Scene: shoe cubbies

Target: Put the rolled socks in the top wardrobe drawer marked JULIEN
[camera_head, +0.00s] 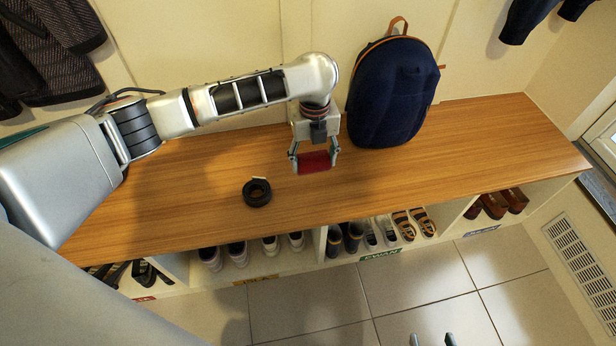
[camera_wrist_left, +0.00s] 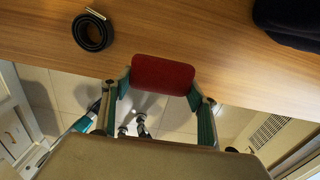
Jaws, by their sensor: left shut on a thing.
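The rolled socks (camera_head: 314,162) are a dark red roll. My left gripper (camera_head: 315,165) is shut on them, with one finger at each end of the roll. In the head view they appear over the wooden bench top; any gap below them is hard to judge. The left wrist view shows the red roll (camera_wrist_left: 162,75) between the fingers. My right gripper (camera_head: 432,340) shows only its two fingertips at the bottom edge, apart with nothing visible between them. No drawer marked JULIEN can be made out.
A coiled black belt (camera_head: 257,192) and a navy backpack (camera_head: 392,92) are on the bench (camera_head: 480,135). Labelled shoe cubbies lie beneath, one with a green EWAN label (camera_head: 380,254). Tiled floor (camera_head: 310,300) in front is clear. A pale cabinet-like front (camera_wrist_left: 12,130) shows in the left wrist view.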

